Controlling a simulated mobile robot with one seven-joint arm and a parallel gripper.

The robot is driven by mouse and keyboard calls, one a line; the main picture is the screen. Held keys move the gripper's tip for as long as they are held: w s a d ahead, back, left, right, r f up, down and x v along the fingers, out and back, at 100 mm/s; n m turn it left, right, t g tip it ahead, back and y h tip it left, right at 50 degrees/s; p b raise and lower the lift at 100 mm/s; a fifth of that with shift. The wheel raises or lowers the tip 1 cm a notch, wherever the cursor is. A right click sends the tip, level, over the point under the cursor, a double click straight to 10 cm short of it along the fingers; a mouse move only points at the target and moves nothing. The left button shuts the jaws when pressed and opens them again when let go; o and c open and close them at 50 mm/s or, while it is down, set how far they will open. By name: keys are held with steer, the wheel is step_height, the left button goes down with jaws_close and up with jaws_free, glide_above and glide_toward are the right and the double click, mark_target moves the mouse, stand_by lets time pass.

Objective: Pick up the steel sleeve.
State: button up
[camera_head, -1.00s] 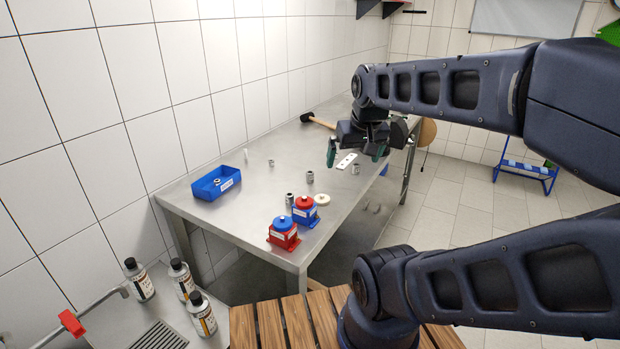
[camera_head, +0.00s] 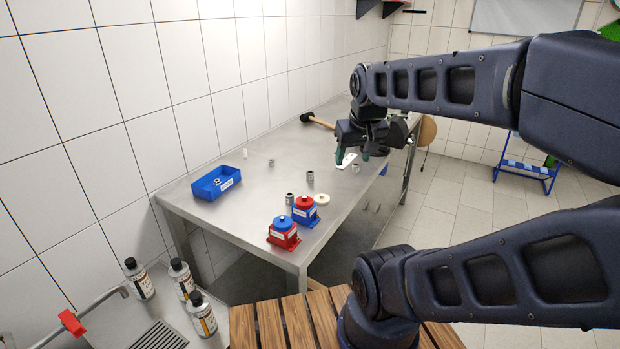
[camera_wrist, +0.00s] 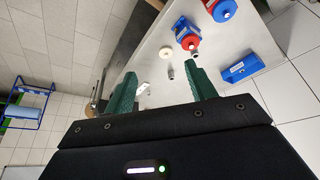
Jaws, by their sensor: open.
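Several small grey metal cylinders stand on the steel table; I cannot tell for sure which is the steel sleeve. In the head view, one cylinder (camera_head: 310,178) stands mid-table, another cylinder (camera_head: 289,199) stands by the pumps, and a third cylinder (camera_head: 271,162) is farther back.
The steel table (camera_head: 240,205) also holds a blue bin (camera_head: 216,182), two red-and-blue pumps (camera_head: 284,232) (camera_head: 305,209), a cream disc (camera_head: 322,199), a white plate (camera_head: 347,159) and a mallet (camera_head: 318,121). Bottles (camera_head: 202,313) stand front left. The table's middle is mostly clear.

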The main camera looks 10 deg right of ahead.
steer(key=w+n+h, duration=0.2)
steer(key=w+n, duration=0.5)
steer(key=w, duration=0.4)
steer(key=n+g+h, duration=0.1)
steer(key=n, duration=1.9)
glide_above(310, 172)
steer(key=s+a, duration=0.2)
steer(key=s, duration=0.1)
step_height(310, 172, down, 19)
steer(key=x, duration=1)
steer(key=shift+w+a+f, duration=0.1)
steer(key=shift+a+f, duration=0.1)
steer(key=shift+a, duration=0.05)
steer(key=c, duration=1.2)
